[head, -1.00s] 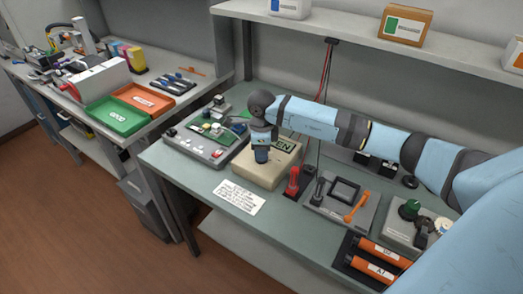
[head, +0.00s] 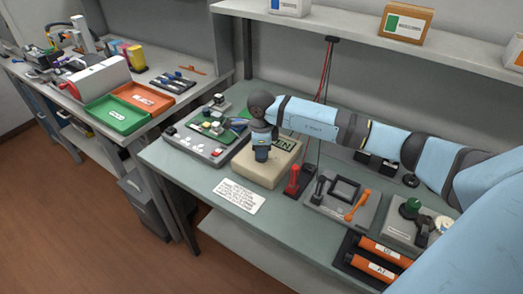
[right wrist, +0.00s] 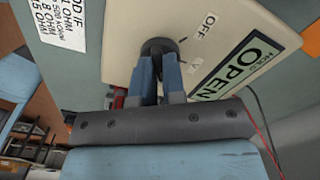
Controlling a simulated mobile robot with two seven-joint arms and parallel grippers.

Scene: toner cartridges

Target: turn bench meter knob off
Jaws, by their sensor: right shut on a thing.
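The bench meter (head: 262,176) is a beige box on the green-grey bench, partly hidden by my right arm in the head view. In the right wrist view its face (right wrist: 120,35) carries a dark round knob (right wrist: 158,46), with OFF and V marks to the knob's right. The meter's display (right wrist: 238,66) reads OPEN. My right gripper (right wrist: 159,75) is shut on the knob, one finger on each side; it also shows over the meter in the head view (head: 261,154). The knob's pointer is hidden, so its setting cannot be told. My left gripper is not in view.
A grey panel with small parts (head: 205,140) stands left of the meter. A red lever (head: 293,182) and a grey device with an orange handle (head: 345,200) stand to its right. A printed card (head: 239,195) lies in front. A shelf (head: 350,33) runs above.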

